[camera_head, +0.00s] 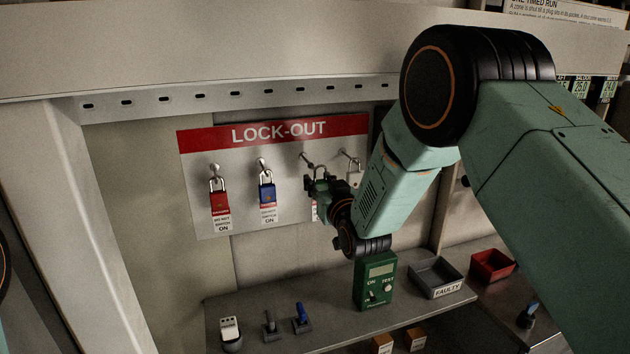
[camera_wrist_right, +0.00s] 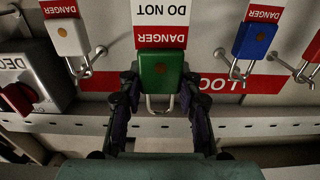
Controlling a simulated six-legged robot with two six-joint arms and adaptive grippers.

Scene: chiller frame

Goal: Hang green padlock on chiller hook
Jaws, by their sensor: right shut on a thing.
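The green padlock (camera_wrist_right: 160,70) shows upside down in the right wrist view, with its steel shackle (camera_wrist_right: 159,110) and a red and white danger tag (camera_wrist_right: 161,20). My right gripper (camera_wrist_right: 159,88) is shut on the padlock body, one finger at each side. In the head view the right gripper (camera_head: 319,187) is at the third hook (camera_head: 306,158) of the LOCK-OUT board (camera_head: 245,190), and the shackle is close to that hook. I cannot tell whether the shackle is around the hook or only beside it. My left gripper is out of view.
A red padlock (camera_head: 219,202), a blue padlock (camera_head: 267,194) and a white padlock (camera_head: 354,179) hang on neighbouring hooks.

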